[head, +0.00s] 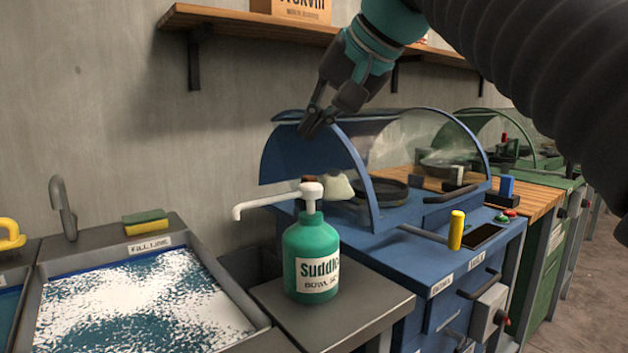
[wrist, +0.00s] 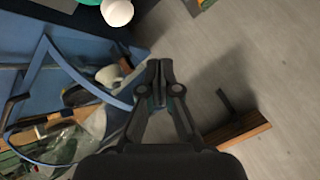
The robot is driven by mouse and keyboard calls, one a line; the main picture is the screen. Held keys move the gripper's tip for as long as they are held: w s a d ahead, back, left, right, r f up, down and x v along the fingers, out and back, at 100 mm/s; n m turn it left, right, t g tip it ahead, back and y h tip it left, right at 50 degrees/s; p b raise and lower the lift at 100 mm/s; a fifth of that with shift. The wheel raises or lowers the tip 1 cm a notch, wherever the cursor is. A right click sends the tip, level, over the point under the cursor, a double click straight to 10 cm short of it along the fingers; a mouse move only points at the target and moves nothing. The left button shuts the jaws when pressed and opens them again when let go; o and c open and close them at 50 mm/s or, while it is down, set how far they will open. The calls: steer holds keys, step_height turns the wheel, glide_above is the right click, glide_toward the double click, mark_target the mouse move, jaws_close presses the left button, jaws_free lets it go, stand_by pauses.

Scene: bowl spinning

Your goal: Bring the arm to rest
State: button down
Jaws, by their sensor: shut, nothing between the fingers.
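My gripper (head: 313,128) hangs from the upper middle of the head view, pointing down and to the left. Its fingers are together with nothing between them. In the head view its tips overlap the top of the blue machine's curved hood (head: 310,158); whether they touch it I cannot tell. In the wrist view my gripper (wrist: 160,65) is shut, with the grey wall beyond it and the blue hood frame (wrist: 75,75) to its left. A green soap pump bottle (head: 311,256) with a white spout stands on the metal counter below the gripper.
A wooden shelf (head: 225,22) with a cardboard box (head: 292,10) runs along the wall behind the arm. A sink (head: 140,300) full of foamy water lies at lower left, with a sponge (head: 146,221) behind it. A yellow-tipped lever (head: 456,230) sticks out at the blue machine's front.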

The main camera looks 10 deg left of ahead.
stand_by(0.4)
steer(key=s+d+f+h, duration=0.2)
steer(key=s+d+f, duration=0.3)
steer(key=d+f, duration=0.4)
steer(key=s+d+f+m+h, duration=0.1)
steer(key=s+d+f+h, duration=0.2)
steer(key=d+f, duration=0.6)
steer(key=s+d+f+m+h, duration=0.1)
steer(key=s+d+f, duration=0.6)
steer(key=f, duration=1.5)
steer(key=shift+d+h, duration=0.8)
steer(key=shift+d, duration=0.1)
